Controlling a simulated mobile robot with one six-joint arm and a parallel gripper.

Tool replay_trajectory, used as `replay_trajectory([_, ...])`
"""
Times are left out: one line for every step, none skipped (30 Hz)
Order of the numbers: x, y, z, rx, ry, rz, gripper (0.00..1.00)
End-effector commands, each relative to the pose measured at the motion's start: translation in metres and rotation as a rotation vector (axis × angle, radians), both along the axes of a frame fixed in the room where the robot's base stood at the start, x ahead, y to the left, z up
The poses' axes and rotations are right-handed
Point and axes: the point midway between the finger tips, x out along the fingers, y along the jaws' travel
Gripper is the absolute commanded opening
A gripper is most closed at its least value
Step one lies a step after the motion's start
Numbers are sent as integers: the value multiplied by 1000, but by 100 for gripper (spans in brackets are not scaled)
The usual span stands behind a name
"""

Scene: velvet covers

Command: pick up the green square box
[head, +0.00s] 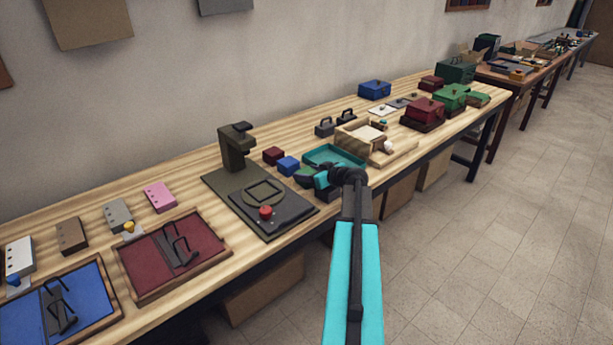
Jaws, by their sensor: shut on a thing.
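My gripper (316,179) is at the front edge of the table, just in front of a teal tray (322,152). It is shut on the small dark green box (304,171), which shows at the left of the jaws. The jaws and wrist hide part of the box. I cannot tell whether the box touches the table. My arm reaches up from the bottom of the view.
A blue box (288,165) and a dark red box (273,156) sit left of the gripper. A dark press with a red knob (265,212) stands nearer left. A wooden tray (378,140) lies to the right. Open floor is at right.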

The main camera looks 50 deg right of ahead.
Motion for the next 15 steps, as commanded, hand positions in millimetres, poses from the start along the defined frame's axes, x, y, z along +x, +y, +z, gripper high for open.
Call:
replay_trajectory([0,0,2,0,-1,0,28])
replay_trajectory([0,0,4,0,-1,-1,28])
replay_trajectory([0,0,6,-1,-2,-1,28])
replay_trajectory([0,0,8,-1,-2,-1,28])
replay_trajectory([0,0,10,-2,-2,0,28])
replay_trajectory([0,0,14,-2,-1,0,28])
replay_trajectory([0,0,16,-2,-1,0,28])
replay_trajectory([0,0,19,-2,-1,0,28])
replay_trajectory([0,0,24,-2,-2,0,28])
replay_trajectory([0,0,28,-3,-2,0,28])
replay_trajectory([0,0,31,-3,-2,1,28])
replay_trajectory([0,0,36,-2,-2,1,28])
replay_trajectory([0,0,40,-2,-2,0,28])
replay_trajectory([0,0,44,-3,-2,0,28])
replay_trajectory([0,0,49,-4,-2,-1,28])
